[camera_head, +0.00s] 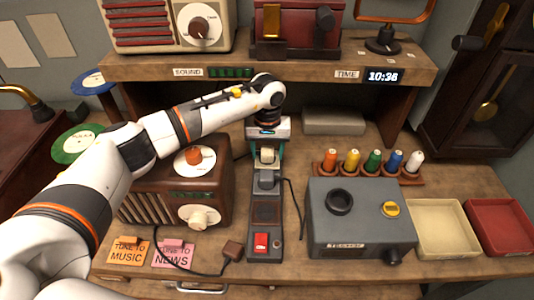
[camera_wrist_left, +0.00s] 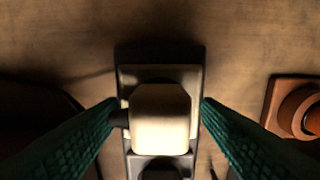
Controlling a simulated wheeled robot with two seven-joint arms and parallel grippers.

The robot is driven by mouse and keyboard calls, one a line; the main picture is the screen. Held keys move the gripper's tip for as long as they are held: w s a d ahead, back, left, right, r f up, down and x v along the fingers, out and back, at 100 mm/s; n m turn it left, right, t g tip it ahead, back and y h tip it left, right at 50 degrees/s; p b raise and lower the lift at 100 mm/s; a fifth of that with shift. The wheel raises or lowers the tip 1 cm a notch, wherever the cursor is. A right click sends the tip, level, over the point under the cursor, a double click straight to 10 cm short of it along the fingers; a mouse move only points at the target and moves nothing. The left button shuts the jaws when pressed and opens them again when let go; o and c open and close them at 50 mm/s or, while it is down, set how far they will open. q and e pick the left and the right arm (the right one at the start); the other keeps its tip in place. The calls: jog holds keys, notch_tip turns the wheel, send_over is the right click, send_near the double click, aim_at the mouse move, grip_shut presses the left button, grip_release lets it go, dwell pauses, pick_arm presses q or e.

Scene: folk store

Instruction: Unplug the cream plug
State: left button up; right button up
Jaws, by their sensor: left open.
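The cream plug (camera_head: 267,156) sits in the far socket of a dark grey power strip (camera_head: 265,226). A grey plug (camera_head: 266,180) sits in the socket nearer the front. My left gripper (camera_head: 267,151) is over the cream plug, with its teal fingers open on either side. In the left wrist view the cream plug (camera_wrist_left: 160,118) is between the open fingers, with a dark cord leaving its left side. I cannot tell whether the fingertips touch it. My right gripper is not in view.
A red switch (camera_head: 261,242) is at the strip's front end. A brown radio (camera_head: 145,200) stands to the left and a grey box (camera_head: 360,220) to the right. Several thread spools (camera_head: 374,160) stand in a rack behind that box. A shelf (camera_head: 290,68) runs above the bench.

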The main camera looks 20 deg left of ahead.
aim_at(268, 150)
pick_arm(q)
jog(key=shift+b, duration=0.35)
grip_shut()
jog(key=shift+r+p, duration=0.4)
jog(key=shift+r, duration=0.65)
jog(key=shift+r+p, duration=0.65)
jog(key=shift+r, duration=1.35)
